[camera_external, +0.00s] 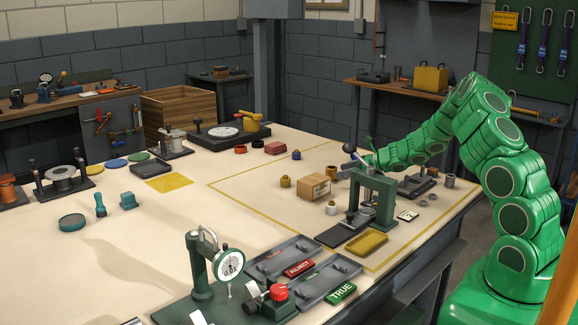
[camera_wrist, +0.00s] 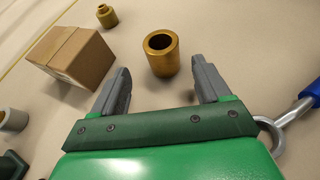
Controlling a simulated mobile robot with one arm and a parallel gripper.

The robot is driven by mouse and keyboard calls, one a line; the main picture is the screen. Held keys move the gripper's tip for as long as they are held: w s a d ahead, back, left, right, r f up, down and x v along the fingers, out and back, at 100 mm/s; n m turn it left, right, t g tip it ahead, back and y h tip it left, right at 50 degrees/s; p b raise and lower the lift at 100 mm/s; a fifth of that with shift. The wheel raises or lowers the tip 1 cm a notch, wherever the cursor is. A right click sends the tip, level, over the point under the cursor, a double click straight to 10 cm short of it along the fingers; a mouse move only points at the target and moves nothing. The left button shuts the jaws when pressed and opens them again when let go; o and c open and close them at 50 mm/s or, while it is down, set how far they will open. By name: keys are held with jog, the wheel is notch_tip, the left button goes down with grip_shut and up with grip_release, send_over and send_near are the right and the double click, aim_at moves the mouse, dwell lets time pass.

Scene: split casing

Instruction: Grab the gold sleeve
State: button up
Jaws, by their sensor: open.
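The gold sleeve (camera_wrist: 161,53) is a short, upright, hollow cylinder on the pale table. In the wrist view it stands just beyond my gripper (camera_wrist: 162,80), roughly centred between the fingertips. My gripper is open and empty, with one grey finger on each side and a gap to the sleeve. In the external view the sleeve (camera_external: 331,172) stands just behind and right of the cardboard box. My green arm reaches in from the right there, and the fingers are partly hidden by the press.
The cardboard box (camera_wrist: 72,54) stands left of my gripper. A smaller gold piece (camera_wrist: 107,15) stands farther off. A grey ring (camera_wrist: 14,119) is at the left edge. A blue-handled lever (camera_wrist: 306,98) is close on the right. The green press (camera_external: 374,195) stands in front of my gripper.

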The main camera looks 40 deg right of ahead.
aim_at(335, 180)
jog(key=shift+r+x, duration=0.1)
jog(key=shift+x, duration=0.95)
jog(key=shift+r+x, duration=0.15)
jog(key=shift+x, duration=0.95)
jog(key=shift+w+d, duration=0.15)
jog(key=c, duration=1.3)
jog(key=shift+o, duration=0.2)
